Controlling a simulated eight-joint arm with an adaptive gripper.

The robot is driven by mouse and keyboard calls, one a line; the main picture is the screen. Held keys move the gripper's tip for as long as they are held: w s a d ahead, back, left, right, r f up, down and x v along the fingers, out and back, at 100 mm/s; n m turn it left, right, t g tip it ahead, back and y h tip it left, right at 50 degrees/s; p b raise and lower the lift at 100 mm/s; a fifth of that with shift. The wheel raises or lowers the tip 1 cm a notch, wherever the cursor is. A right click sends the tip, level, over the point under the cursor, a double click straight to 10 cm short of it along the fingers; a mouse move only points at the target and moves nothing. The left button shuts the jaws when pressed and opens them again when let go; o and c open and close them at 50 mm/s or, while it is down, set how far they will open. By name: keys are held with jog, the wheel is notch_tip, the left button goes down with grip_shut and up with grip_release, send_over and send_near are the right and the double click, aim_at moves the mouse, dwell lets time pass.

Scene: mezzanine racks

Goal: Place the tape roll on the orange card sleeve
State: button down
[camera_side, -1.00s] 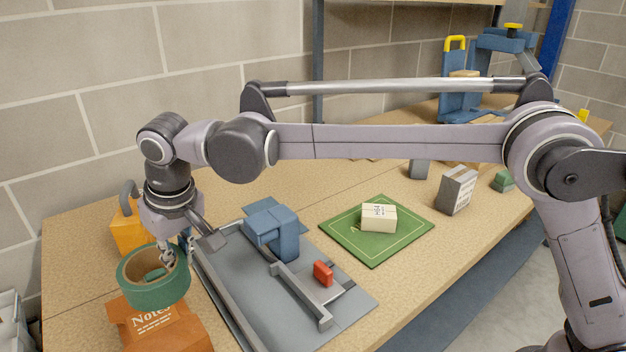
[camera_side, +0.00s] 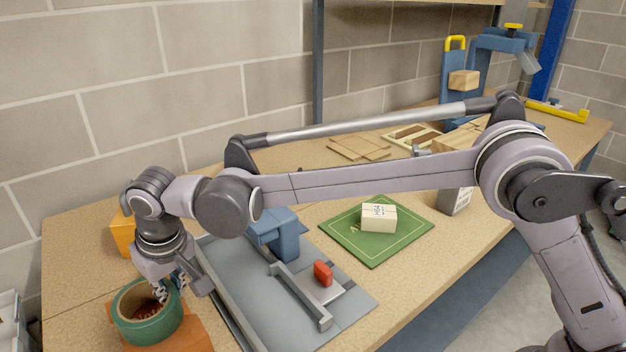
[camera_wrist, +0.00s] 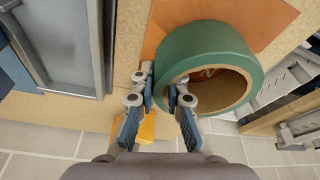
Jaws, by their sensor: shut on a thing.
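The green tape roll (camera_side: 147,312) lies flat-side down in the side view, over the orange card sleeve (camera_side: 190,333).
A grey tool board with a blue block (camera_side: 277,232) and a red piece (camera_side: 323,273) lies right of my gripper. A green mat (camera_side: 340,226) carries a pale box (camera_side: 379,218). An orange container (camera_side: 122,232) stands behind my wrist. The table's edge is close.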

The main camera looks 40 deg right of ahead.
jog(key=c, duration=1.4)
grip_release()
jog(key=shift+o, duration=0.2)
jog(key=v, duration=1.2)
jog(key=d+r, duration=0.2)
jog(key=d, duration=0.9)
jog(key=s+d+f+m+t, duration=0.15)
jog(key=s+d, duration=0.25)
jog(key=d, duration=0.6)
jog(key=s+d+f+m+t, duration=0.1)
jog(key=s+d+f, duration=0.15)
jog(key=d, duration=0.75)
jog(key=s+d+f+t, duration=0.2)
jog(key=s+d+f, duration=0.5)
jog(key=s+d, duration=0.2)
jog(key=shift+f+m+h, duration=0.15)
jog(key=shift+m+h, duration=0.2)
jog(key=shift+h, duration=0.05)
